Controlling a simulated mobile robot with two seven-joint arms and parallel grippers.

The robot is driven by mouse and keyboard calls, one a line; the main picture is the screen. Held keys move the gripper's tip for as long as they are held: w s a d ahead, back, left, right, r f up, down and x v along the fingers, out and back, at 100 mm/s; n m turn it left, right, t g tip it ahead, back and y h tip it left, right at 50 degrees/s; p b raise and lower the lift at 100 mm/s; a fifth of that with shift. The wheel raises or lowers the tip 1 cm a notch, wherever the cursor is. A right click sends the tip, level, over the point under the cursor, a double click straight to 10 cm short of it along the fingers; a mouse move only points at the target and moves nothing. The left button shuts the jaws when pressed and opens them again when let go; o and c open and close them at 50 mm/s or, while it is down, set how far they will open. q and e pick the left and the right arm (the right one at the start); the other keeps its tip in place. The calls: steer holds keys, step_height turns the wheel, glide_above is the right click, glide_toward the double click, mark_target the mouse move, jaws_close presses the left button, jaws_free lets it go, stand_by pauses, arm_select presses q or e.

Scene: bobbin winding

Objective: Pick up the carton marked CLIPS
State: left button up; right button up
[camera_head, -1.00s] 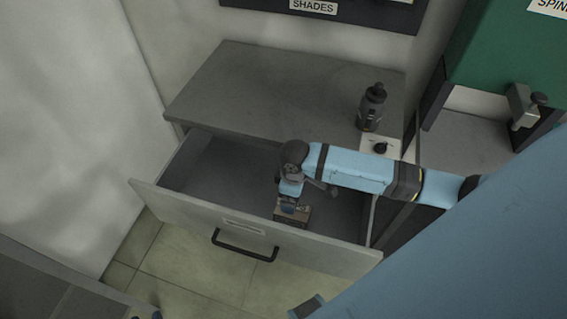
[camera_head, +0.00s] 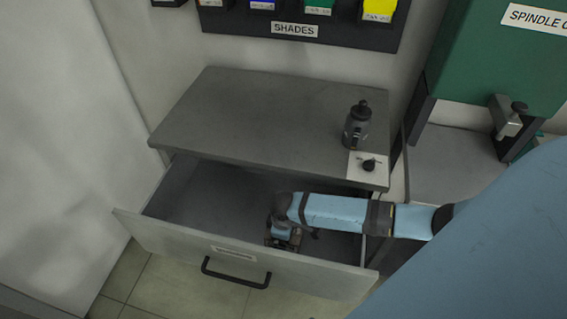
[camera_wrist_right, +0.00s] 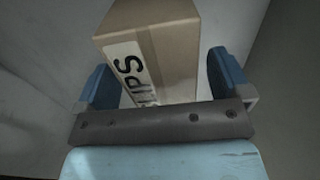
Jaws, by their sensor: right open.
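The brown carton marked with the letters "IPS" (camera_wrist_right: 160,60) stands in the open drawer (camera_head: 195,195), near its front wall. In the right wrist view it sits between the two blue fingers of my right gripper (camera_wrist_right: 163,82). The fingers are open, with a visible gap between the carton and the right-hand finger. In the head view my right gripper (camera_head: 284,238) reaches down into the drawer and hides most of the carton. The label is partly cut off by the gripper's own body. My left gripper is not in view.
The drawer's front panel with a black handle (camera_head: 236,278) stands close in front of my right gripper. On the grey cabinet top (camera_head: 245,120) are a dark bottle (camera_head: 357,125) and a white plate with a black knob (camera_head: 369,166). The drawer's left part is empty.

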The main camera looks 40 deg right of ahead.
steer(key=shift+f, duration=0.7)
steer(key=c, duration=1.1)
steer(key=shift+r, duration=0.1)
